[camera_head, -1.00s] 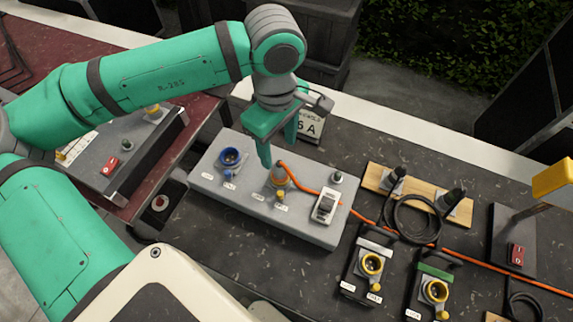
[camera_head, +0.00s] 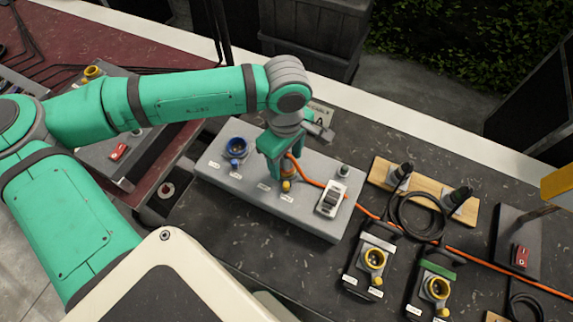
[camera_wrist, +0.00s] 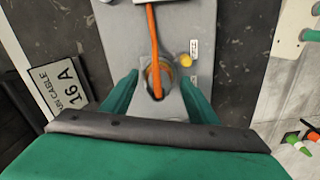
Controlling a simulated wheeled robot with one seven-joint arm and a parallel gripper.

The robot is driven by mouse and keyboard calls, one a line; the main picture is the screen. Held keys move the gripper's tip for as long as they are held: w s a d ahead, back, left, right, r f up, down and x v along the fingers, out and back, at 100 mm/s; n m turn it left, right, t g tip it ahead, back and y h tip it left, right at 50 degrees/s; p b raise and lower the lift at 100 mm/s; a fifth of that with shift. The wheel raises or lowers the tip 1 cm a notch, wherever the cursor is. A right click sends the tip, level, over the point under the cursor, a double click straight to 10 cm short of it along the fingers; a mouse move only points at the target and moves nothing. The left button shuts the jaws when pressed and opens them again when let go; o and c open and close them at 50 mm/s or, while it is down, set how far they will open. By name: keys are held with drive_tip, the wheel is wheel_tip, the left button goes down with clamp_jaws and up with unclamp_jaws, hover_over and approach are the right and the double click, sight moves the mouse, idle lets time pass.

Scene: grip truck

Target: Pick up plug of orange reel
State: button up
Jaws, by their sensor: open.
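The plug (camera_wrist: 158,74) sits in a socket on the grey panel box (camera_head: 220,185), with the orange cable (camera_wrist: 152,30) running out of it. In the head view the plug is mostly hidden behind my gripper (camera_head: 283,172). In the wrist view my gripper (camera_wrist: 158,84) is open, with one green finger on each side of the plug and cable end. Gaps show between the fingers and the plug. The orange cable (camera_head: 309,180) runs right across the box and along the dark table. The reel itself is not identifiable.
A blue socket (camera_head: 236,147) and a white-faced switch (camera_head: 332,199) flank the plug on the box. A yellow knob (camera_wrist: 186,60) is close beside it. A 16 A sign (camera_wrist: 62,88) stands behind. Yellow-socket units (camera_head: 372,262) and a wooden board (camera_head: 380,172) lie to the right.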

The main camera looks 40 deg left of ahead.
drive_tip(key=shift+w, duration=0.1)
drive_tip(key=c, duration=1.2)
drive_tip(key=shift+r, duration=0.1)
